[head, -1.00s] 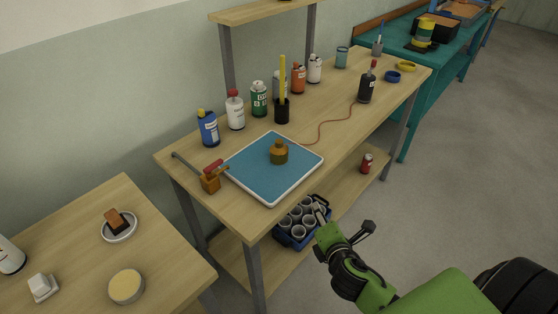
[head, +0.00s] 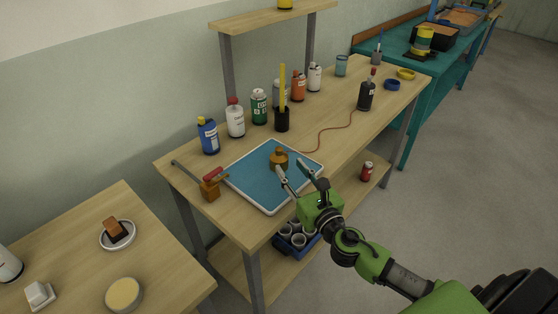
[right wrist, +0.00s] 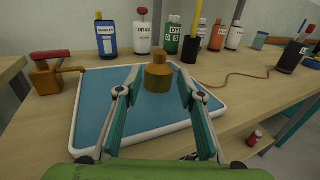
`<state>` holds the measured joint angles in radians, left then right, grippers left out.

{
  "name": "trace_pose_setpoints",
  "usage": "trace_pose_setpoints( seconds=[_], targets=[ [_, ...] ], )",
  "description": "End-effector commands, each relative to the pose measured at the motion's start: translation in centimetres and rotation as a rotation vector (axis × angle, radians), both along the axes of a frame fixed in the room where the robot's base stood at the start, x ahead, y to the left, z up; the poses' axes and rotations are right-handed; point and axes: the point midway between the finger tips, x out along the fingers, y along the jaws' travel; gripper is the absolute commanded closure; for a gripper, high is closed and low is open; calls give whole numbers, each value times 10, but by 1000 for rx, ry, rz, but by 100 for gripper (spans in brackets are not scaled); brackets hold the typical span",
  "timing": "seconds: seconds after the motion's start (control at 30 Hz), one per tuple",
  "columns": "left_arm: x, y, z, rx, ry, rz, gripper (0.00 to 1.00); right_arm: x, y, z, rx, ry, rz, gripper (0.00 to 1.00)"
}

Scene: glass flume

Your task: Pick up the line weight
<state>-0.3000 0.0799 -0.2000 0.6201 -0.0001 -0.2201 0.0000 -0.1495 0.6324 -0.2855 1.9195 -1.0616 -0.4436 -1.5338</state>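The line weight looks to be the small brass-brown stepped cylinder (head: 279,158) standing upright on the blue mat of a white-rimmed tray (head: 268,209). It also shows in the right wrist view (right wrist: 159,74), beyond and between the fingertips. My right gripper (head: 294,176) is open and empty, over the tray's near right part, its fingers pointing toward the brass piece. In the right wrist view my right gripper (right wrist: 154,85) has its fingers spread on either side, short of the piece. I cannot tell whether they touch it. My left gripper is not in view.
An orange-brown clamp-like tool with a red handle (head: 210,188) stands at the tray's left. Bottles such as the blue one (head: 208,136) line the back, with a black cup (head: 282,119) holding a yellow stick. A red cord (head: 322,130) crosses the table. A blue crate (head: 282,243) sits below.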

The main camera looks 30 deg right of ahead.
Motion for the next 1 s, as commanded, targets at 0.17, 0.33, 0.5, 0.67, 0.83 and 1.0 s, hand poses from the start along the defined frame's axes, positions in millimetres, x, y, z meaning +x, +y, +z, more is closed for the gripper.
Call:
trace_pose_setpoints(
  seconds=[0.17,0.33,0.5,0.67,0.83,1.0],
  targets=[
    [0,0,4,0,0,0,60,25,0,1,2,-1,-1,65],
    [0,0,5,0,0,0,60,34,-1,0,2,0,-1,65],
    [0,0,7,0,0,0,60,52,-1,1,3,-1,-1,65],
    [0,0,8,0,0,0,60,75,-1,1,4,-1,-1,65],
    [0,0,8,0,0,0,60,88,-1,0,4,0,-1,65],
    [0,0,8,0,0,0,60,89,-1,0,3,1,0,65]
  ],
)
